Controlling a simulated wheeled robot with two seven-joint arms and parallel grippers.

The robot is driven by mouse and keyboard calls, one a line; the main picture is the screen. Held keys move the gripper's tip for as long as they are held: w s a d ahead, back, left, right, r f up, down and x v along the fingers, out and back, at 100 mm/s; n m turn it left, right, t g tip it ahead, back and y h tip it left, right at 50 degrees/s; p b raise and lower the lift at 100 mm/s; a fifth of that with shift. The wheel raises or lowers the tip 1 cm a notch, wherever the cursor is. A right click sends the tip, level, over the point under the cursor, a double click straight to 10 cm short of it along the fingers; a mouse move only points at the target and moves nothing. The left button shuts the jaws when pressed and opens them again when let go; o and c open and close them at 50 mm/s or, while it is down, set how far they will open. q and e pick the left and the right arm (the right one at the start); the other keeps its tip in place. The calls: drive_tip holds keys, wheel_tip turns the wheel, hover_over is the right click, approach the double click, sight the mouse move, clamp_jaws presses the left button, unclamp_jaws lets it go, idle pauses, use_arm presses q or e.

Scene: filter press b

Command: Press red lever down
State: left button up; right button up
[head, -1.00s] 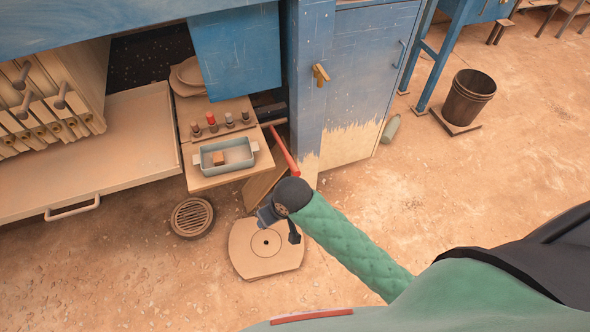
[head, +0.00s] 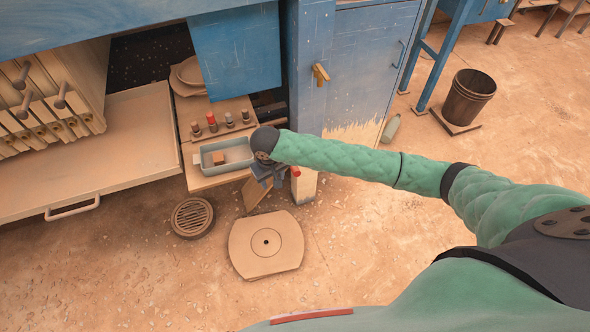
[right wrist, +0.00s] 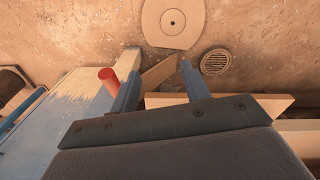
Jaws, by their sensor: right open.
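The red lever (head: 295,172) is mostly hidden behind my right gripper and forearm in the head view; only its red end shows. In the right wrist view its rounded red end (right wrist: 108,77) stands just left of the left finger, outside the jaws. My right gripper (head: 271,178) is open with nothing between its fingers. It is at the front of the blue cabinet, beside the lever, and the fingers also show in the right wrist view (right wrist: 160,78). I cannot tell whether a finger touches the lever. My left gripper is not in view.
A small shelf with a grey-blue tray (head: 228,154) and several small knobs (head: 212,122) is just left of the gripper. The blue cabinet (head: 345,80) stands behind. A round-holed plate (head: 266,246) and a drain grate (head: 192,217) lie on the floor below.

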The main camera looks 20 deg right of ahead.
drive_tip(key=m+h, duration=0.2)
hover_over(295, 168)
drive_tip(key=a, duration=0.2)
drive_tip(key=shift+d+r, duration=0.3)
drive_tip(key=shift+d, duration=0.1)
drive_tip(key=shift+f, duration=0.25)
drive_tip(key=shift+p+x, duration=0.7)
drive_tip(key=shift+x, duration=0.4)
drive_tip(key=p+x, duration=0.1)
drive_tip(key=x, duration=0.3)
drive_tip(key=shift+s, duration=0.1)
drive_tip(key=shift+f, duration=0.45)
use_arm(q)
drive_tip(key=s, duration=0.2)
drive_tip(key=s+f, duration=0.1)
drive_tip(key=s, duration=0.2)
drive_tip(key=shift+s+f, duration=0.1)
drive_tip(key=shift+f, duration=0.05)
use_arm(e)
drive_tip(key=shift+c, duration=0.5)
